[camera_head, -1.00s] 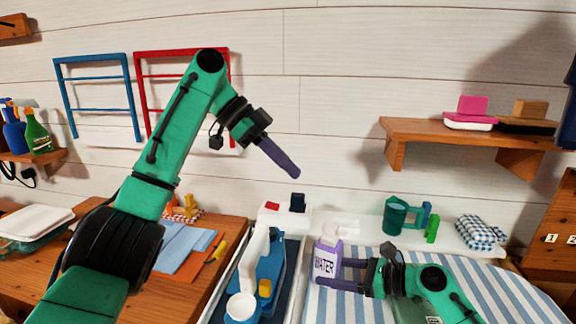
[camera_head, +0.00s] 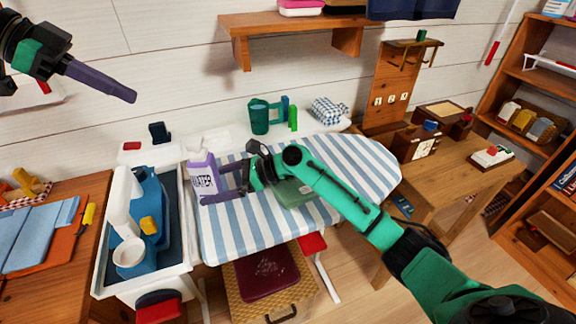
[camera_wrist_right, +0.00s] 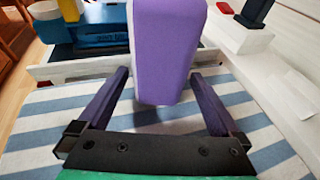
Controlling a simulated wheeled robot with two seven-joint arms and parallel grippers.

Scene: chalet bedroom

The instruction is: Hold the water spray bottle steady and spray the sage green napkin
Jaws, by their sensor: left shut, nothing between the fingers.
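The purple-and-white water spray bottle (camera_head: 203,181), labelled WATER, stands upright at the left end of the striped ironing board (camera_head: 240,228). My right gripper (camera_head: 222,182) is open, its fingers reaching toward the bottle from the right. In the right wrist view the bottle's purple body (camera_wrist_right: 165,50) is between the two spread fingers (camera_wrist_right: 162,88), with gaps on both sides. A folded sage green cloth (camera_head: 297,196), apparently the napkin, lies on the board, partly hidden under my right arm. My left gripper (camera_head: 130,97) is shut and empty, high at the upper left before the wall.
A tray with a blue-and-white appliance (camera_head: 152,205) adjoins the board's left end. A green watering can (camera_head: 259,117) and a checked cloth (camera_head: 328,110) sit on the white ledge behind. A wall shelf (camera_head: 290,24) hangs above. The board's right part is clear.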

